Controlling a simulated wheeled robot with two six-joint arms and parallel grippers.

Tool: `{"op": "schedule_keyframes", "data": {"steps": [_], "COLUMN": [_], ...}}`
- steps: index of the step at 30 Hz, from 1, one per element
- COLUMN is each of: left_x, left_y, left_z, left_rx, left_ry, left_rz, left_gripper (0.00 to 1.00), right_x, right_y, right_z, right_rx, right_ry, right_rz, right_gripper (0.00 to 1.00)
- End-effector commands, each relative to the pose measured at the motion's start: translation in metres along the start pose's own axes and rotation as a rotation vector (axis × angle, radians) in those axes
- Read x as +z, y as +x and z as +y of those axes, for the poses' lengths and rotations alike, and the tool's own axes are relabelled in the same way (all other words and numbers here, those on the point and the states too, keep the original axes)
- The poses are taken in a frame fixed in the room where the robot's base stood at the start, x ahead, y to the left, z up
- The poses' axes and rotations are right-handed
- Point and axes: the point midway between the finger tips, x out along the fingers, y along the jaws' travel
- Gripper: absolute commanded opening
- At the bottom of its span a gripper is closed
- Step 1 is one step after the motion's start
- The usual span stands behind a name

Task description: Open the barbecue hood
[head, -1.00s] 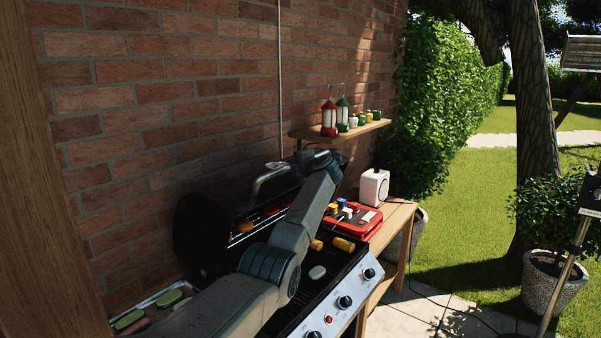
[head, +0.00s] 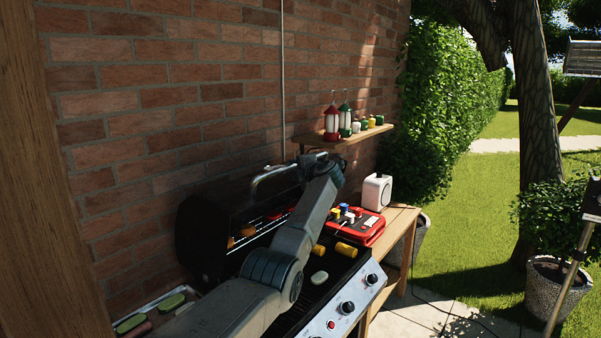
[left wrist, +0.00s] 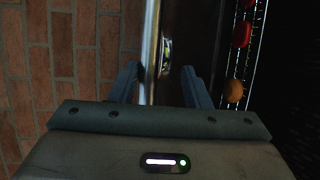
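The black barbecue hood (head: 192,240) stands raised and tilted back by the brick wall, with the grill below it uncovered. Its metal handle (head: 262,178) runs along the hood's upper edge. In the left wrist view the bright handle bar (left wrist: 149,45) passes between the two fingers of my left gripper (left wrist: 160,71). The fingers are apart, with a clear gap on the right of the bar, so they are not closed on it. In the head view my arm hides most of these fingers. My right gripper is not in view.
The barbecue's front panel (head: 350,305) has several knobs. Food lies on the grill, including a yellow piece (head: 346,250). A red case (head: 362,231) and a white box (head: 376,191) stand on the side table. A shelf (head: 345,138) with lanterns juts from the wall above.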

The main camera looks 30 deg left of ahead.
Motion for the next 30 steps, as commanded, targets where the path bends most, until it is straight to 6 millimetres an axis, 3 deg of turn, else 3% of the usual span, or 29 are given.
{"op": "schedule_keyframes", "data": {"steps": [8, 21, 30], "left_x": [0.001, -0.001, -0.001], "left_y": [-0.024, -0.093, -0.106], "left_z": [-0.004, -0.003, 0.000], "left_rx": [0.000, 0.000, -0.001], "left_ry": [-0.003, -0.002, -0.001], "left_rz": [-0.003, -0.002, 0.000], "left_gripper": [0.41, 0.41, 0.41], "right_x": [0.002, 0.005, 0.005], "right_y": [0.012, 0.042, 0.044], "right_z": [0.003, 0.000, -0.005], "right_rx": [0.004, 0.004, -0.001], "right_ry": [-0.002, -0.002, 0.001], "right_rz": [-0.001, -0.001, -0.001], "right_gripper": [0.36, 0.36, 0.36]}}
